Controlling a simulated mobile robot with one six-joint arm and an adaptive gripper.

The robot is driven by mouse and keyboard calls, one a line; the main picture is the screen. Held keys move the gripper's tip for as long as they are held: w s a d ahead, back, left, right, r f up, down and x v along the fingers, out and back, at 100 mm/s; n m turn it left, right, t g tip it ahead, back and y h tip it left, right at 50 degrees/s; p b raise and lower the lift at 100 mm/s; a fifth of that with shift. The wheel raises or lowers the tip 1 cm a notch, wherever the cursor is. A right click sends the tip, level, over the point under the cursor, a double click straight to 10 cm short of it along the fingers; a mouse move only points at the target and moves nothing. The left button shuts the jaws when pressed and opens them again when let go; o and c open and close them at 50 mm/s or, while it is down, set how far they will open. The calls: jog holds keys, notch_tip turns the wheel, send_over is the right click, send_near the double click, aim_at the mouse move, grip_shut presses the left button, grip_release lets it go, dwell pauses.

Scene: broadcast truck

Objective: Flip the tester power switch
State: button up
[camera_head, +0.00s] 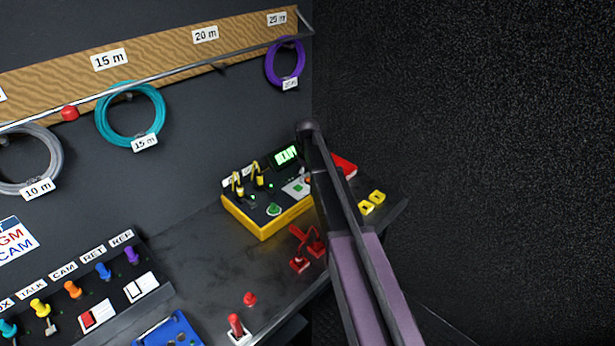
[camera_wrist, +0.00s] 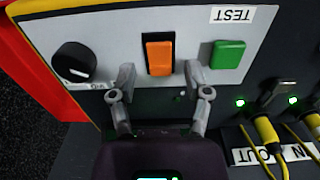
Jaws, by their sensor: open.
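The yellow-edged tester (camera_head: 262,222) stands on the desk in the head view, with a lit green screen (camera_head: 286,156) at its back. My arm hides part of its right side. In the wrist view the tester's grey panel (camera_wrist: 112,40) appears upside down, with an orange rocker switch (camera_wrist: 159,58) in a black frame. I take this rocker as the power switch; no power label is readable. My gripper (camera_wrist: 160,80) is open and empty, its two fingertips on either side of the rocker's lower part. Contact cannot be told.
A black knob (camera_wrist: 73,62) lies left of the rocker and a green square button (camera_wrist: 228,54) right of it. Yellow cable plugs (camera_wrist: 266,130) stick out at the lower right. Red connectors (camera_head: 300,262) lie on the desk (camera_head: 205,243) in front of the tester.

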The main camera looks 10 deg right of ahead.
grip_shut()
jog(key=shift+s, duration=0.1)
jog(key=shift+s+d+t+y, duration=0.15)
jog(key=shift+s+t+y, duration=0.1)
jog(key=shift+t+y, duration=0.4)
jog(key=shift+s+t+b, duration=0.1)
jog(key=shift+t+b, duration=0.25)
jog(key=shift+t, duration=0.3)
jog(key=shift+t+y, duration=0.3)
jog(key=shift+y, duration=0.05)
